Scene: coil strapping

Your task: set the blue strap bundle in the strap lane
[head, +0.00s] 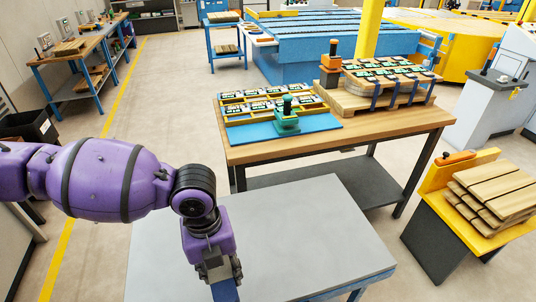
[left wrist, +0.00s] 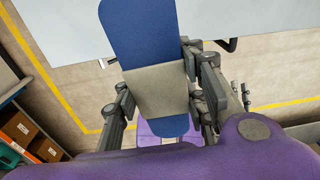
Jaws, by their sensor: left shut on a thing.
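My left gripper (head: 222,274) is at the bottom of the head view, over the near edge of a pale grey table, pointing down. It is shut on the blue strap bundle (head: 225,291), of which only a small blue part shows there. In the left wrist view the bundle (left wrist: 138,30) is a long flat blue piece with a grey band around its middle. The fingers of my left gripper (left wrist: 165,95) lie on both sides of that band. I cannot make out for certain which place is the strap lane. My right gripper is not in view.
The pale grey table top (head: 290,225) is bare. Behind it a wooden bench (head: 390,124) carries a blue board (head: 318,125) with a green tool (head: 287,118), yellow-framed trays and a strapped pallet stack (head: 385,85). A yellow stand (head: 480,240) with planks is at right.

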